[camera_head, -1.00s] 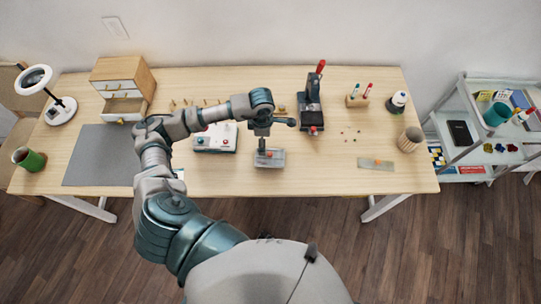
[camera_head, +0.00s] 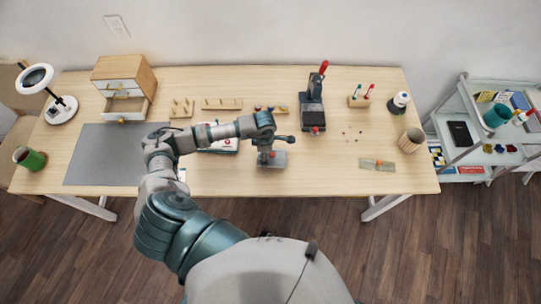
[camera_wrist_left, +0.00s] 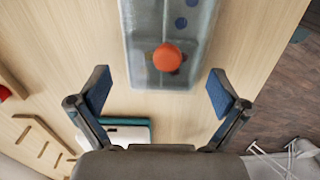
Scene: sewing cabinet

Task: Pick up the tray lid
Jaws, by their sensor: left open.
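The tray lid (camera_wrist_left: 172,40) is clear with an orange-red round knob (camera_wrist_left: 167,58) on top. It lies over a shallow tray, and several blue spots show through it. My left gripper (camera_wrist_left: 158,93) is open, with a blue-padded finger on each side of the knob's line, nearer the picture's bottom than the knob. My right gripper is not in view.
A white device (camera_head: 222,146) stands left of the tray, partly behind my arm. A black tool with a red handle (camera_head: 312,108) stands behind to the right. Wooden peg racks (camera_head: 222,103) are at the back. Table between is clear.

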